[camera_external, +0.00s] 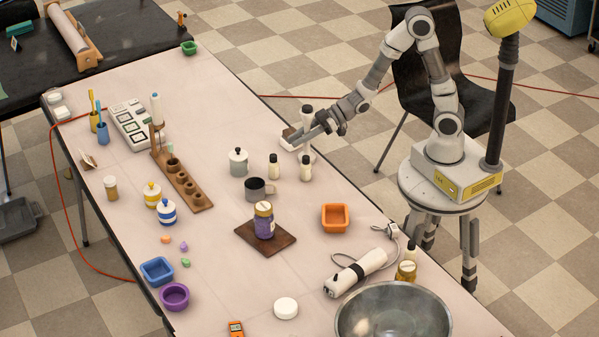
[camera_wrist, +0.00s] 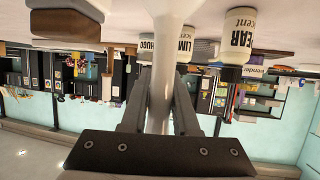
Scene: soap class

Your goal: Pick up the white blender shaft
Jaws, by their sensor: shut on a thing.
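The white blender shaft (camera_wrist: 172,35) stands between my fingers in the wrist view, its narrow part gripped and its wider part running to the top edge. My gripper (camera_wrist: 160,105) is shut on it, with a finger on each side. In the external view my gripper (camera_external: 308,134) is at the far right edge of the table, low among small bottles. There I cannot clearly make out the shaft, and cannot tell whether it touches the table.
Bottles with dark caps stand close by, one in front (camera_external: 273,166) and one behind (camera_external: 307,115). A grey mug (camera_external: 257,189) and a lidded grey pot (camera_external: 238,162) are nearby. A white hand-blender body (camera_external: 356,272) lies nearer the front, beyond an orange bowl (camera_external: 335,217).

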